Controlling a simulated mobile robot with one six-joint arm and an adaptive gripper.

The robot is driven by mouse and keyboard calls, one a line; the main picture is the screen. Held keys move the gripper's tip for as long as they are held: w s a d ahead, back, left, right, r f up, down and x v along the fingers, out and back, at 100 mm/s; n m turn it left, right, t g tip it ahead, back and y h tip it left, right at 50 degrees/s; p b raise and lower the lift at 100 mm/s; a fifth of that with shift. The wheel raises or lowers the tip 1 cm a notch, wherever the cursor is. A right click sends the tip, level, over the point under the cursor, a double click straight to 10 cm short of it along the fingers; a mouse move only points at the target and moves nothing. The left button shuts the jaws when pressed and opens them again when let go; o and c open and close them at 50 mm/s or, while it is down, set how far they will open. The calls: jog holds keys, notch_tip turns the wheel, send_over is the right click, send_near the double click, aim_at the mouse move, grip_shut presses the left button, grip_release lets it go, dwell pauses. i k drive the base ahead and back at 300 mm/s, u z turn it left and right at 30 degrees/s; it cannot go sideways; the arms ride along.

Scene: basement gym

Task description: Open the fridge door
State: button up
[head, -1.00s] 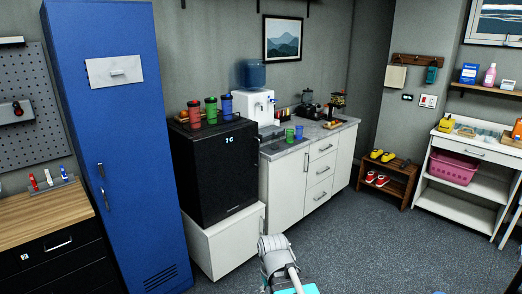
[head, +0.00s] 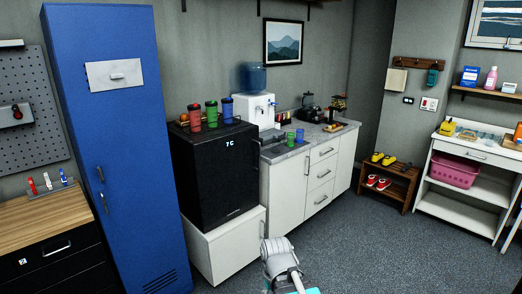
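The fridge (head: 212,178) is a small black box with a "7C" display near the top of its front. It stands on a low white cabinet (head: 228,247), left of the white counter. Its door looks closed. A dark vertical handle seems to run along the door's right edge, but it is hard to make out. My arm shows at the bottom centre, on the floor side in front of the fridge and counter. My gripper's fingers cannot be seen.
A tall blue locker (head: 117,150) stands close on the fridge's left. Red, green and blue cups (head: 211,114) stand on a tray atop the fridge. A white counter (head: 315,178) with drawers is to its right. The grey floor (head: 385,250) at the right is clear.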

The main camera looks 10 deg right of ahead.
aim_at(226, 166)
jog(key=z, duration=0.35)
jog(key=i, duration=1.35)
jog(key=u, duration=0.15)
